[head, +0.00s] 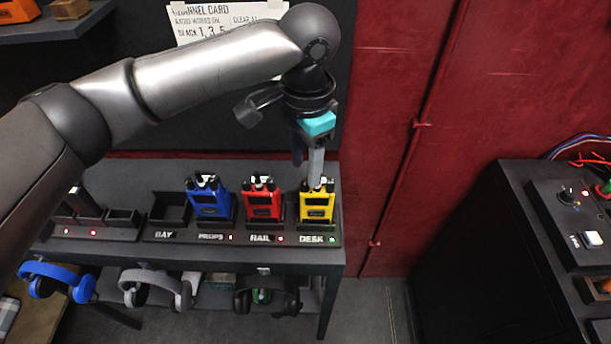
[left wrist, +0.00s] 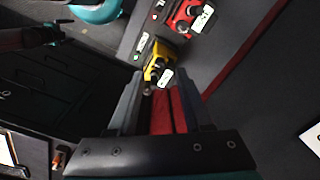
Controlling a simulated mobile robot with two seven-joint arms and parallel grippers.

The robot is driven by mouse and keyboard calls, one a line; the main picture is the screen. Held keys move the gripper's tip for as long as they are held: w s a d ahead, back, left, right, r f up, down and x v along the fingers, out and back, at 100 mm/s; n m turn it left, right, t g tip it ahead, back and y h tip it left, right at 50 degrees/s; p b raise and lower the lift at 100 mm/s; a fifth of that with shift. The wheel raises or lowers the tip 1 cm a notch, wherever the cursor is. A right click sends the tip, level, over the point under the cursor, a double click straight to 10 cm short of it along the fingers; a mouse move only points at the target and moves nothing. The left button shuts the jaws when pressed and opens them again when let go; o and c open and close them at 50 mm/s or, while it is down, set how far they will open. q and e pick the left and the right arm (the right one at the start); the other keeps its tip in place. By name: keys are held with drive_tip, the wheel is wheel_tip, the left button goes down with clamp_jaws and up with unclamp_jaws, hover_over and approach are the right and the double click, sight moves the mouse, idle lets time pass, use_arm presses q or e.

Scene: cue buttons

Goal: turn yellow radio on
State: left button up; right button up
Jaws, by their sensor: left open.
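The yellow radio (head: 317,206) stands upright in the rightmost dock slot of the shelf, labelled DESK, with a small pale green light by the label. My left gripper (head: 314,168) is directly above it, pointing down, with its fingertips at the radio's top near the knobs. I cannot tell whether they touch it. In the left wrist view the yellow radio (left wrist: 157,62) lies just beyond the open fingers (left wrist: 163,85), with nothing seen held between them. My right gripper is not in view.
A red radio (head: 262,203) stands close left of the yellow one, then a blue radio (head: 209,201). An empty slot (head: 171,209) is labelled BAY. Headphones (head: 268,294) hang below the shelf edge. A black console (head: 545,215) stands at right. A channel card (head: 215,20) is on the wall.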

sight(305, 182)
use_arm(q)
drive_tip(key=shift+f, duration=1.75)
clamp_jaws()
